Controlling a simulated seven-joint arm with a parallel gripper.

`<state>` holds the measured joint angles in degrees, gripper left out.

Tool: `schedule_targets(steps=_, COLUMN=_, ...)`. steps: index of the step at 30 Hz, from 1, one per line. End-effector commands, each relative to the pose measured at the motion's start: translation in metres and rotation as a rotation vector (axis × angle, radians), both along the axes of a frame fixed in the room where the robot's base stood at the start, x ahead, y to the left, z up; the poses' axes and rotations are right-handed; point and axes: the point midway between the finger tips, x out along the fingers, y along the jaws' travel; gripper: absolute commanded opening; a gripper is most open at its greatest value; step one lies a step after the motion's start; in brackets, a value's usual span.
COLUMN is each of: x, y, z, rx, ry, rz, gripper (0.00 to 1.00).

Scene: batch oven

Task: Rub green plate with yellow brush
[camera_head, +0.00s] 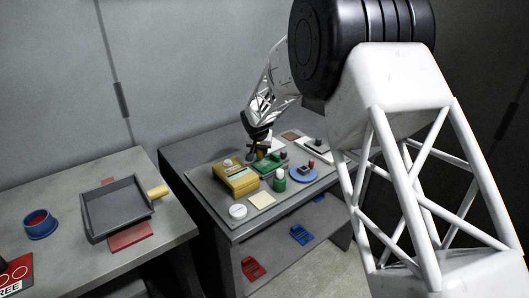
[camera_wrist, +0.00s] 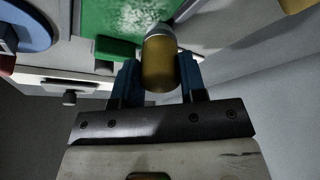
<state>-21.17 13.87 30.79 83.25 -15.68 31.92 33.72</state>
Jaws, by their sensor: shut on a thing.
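The green plate (camera_wrist: 125,16) carries a patch of white specks and lies at the top of the wrist view. In the head view the green plate (camera_head: 268,166) is on the right-hand bench, partly hidden behind other items. My gripper (camera_wrist: 159,78) is shut on the yellow brush (camera_wrist: 158,62), its blue fingers on either side of the handle. The brush's grey collar points toward the plate; its bristles are hidden, so I cannot tell whether they touch it. In the head view my gripper (camera_head: 259,138) is low over the plate's far side.
A dark pan (camera_head: 118,210) and a blue bowl (camera_head: 40,225) are on the left table.

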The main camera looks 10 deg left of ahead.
Motion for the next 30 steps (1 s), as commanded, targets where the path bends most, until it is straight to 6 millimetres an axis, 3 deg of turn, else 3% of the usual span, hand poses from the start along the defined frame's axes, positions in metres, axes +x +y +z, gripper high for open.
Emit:
schedule_targets(steps=4, x=0.001, y=0.001, z=0.02, rx=0.0, ry=-0.001, rz=-0.001, gripper=0.0)
schedule_targets(steps=21, x=0.0, y=0.001, z=0.069, rx=0.0, ry=0.0, rz=0.0, gripper=0.0)
schedule_targets(steps=30, x=0.0, y=0.001, z=0.08, rx=0.0, ry=0.001, rz=-0.001, gripper=0.0)
